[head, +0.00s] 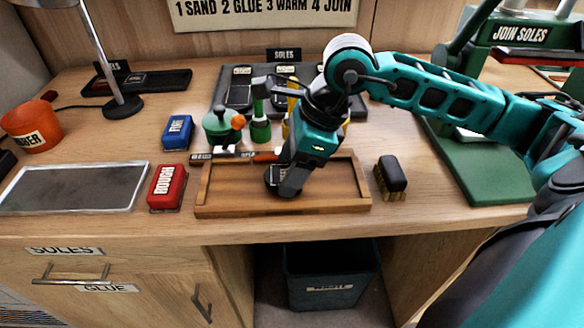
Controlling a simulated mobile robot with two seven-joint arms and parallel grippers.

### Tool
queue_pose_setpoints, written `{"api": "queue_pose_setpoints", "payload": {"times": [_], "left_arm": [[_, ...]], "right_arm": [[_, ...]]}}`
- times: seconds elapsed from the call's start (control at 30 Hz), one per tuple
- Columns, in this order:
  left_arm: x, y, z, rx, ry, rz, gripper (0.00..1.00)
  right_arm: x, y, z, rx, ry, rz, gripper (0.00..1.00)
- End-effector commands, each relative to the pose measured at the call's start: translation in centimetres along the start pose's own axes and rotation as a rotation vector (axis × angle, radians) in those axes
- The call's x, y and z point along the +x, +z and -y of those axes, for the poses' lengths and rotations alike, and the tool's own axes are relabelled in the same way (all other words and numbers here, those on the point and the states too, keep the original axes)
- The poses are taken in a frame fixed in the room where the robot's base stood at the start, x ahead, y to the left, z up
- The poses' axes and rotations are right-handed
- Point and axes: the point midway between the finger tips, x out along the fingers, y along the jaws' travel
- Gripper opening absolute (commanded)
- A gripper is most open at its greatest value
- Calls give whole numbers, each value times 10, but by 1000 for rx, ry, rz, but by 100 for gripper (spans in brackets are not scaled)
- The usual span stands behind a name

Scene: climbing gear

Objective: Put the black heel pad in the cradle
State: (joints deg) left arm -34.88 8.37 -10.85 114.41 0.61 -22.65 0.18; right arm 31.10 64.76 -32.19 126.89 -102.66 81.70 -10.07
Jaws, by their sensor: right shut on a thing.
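My right gripper (287,186) reaches in from the right and points down over the shallow wooden tray (335,207). It is shut on a small dark piece with a pale label, which looks like the black heel pad (271,183). The fingers hide much of the pad, and I cannot tell whether it touches the tray floor. No part is plainly marked as the cradle. My left gripper is out of view.
A red ROUGH block (167,187) stands left of the tray, a blue FINE block (178,132) behind it. A black brush (391,175) lies right. Green tools (222,127) and a dark SOLES tray (217,92) are behind. A green press (480,165) stands at right.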

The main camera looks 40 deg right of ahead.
Motion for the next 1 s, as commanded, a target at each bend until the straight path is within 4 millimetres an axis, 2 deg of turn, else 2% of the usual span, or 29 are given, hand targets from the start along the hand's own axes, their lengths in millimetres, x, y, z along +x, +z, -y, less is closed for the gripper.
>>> {"api": "queue_pose_setpoints", "payload": {"times": [0.23, 0.27, 0.33, 0.73, 0.87, 1.0], "left_arm": [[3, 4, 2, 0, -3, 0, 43], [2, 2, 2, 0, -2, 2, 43], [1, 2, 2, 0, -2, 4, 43], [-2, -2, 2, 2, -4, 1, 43], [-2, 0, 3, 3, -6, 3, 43], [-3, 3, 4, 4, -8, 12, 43]], "right_arm": [[4, -2, 0, 0, 0, 0, 30], [2, -1, 0, 0, 0, 0, 64], [2, -1, 0, 0, 0, 0, 70], [-5, 1, 0, 1, -1, 0, 71], [-27, 1, 2, 1, -5, 0, 71], [-59, 1, 2, 1, -6, 0, 71]]}}
